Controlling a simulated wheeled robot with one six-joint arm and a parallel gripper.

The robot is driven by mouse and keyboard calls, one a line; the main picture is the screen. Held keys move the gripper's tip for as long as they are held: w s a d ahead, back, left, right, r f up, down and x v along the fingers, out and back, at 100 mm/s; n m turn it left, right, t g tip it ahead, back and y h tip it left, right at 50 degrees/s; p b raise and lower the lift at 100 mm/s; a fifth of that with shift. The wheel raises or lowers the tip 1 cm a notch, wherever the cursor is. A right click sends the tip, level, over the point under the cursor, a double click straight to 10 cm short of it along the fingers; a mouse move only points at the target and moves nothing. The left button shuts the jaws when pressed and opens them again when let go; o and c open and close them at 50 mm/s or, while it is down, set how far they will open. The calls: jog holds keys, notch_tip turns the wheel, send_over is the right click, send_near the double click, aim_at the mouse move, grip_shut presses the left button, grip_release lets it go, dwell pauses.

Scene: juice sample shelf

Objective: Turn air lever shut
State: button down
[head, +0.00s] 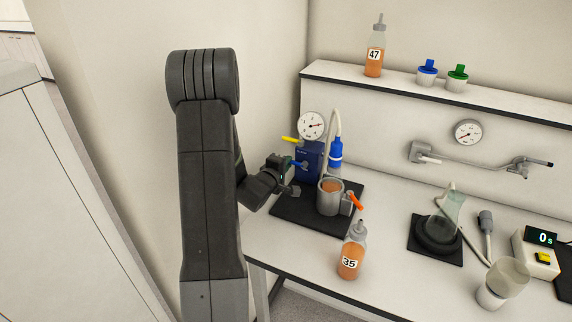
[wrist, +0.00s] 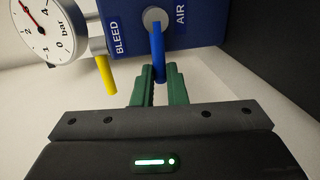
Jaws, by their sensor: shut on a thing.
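The blue air lever (wrist: 157,45) sticks out from a round grey hub on the dark blue box (wrist: 203,22), beside the word AIR. In the wrist view my gripper (wrist: 159,85) has its green fingers closed on the lever's free end. The yellow lever (wrist: 105,74), near the word BLEED, stands apart to the left of my fingers. In the head view the blue box (head: 309,160) sits at the back of a black mat, with my gripper (head: 292,165) at its left side. The air lever's tip is partly hidden between my fingers.
The pressure gauge (head: 312,125) sits above the box. A metal cup (head: 329,203) of orange juice with an orange handle stands on the black mat (head: 290,212). Bottle 35 (head: 352,256) stands at the bench's front edge.

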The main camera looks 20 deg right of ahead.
jog(key=c, duration=1.5)
grip_release()
jog(key=shift+o, duration=0.2)
jog(key=b+v, duration=0.2)
jog(key=v, duration=1.1)
jog(key=shift+s+a, duration=0.25)
jog(key=shift+s, duration=0.05)
jog(key=shift+r, duration=0.1)
jog(key=p+x, duration=0.2)
jog(key=x, duration=1.1)
jog(key=shift+w+d, duration=0.25)
jog(key=shift+w, duration=0.05)
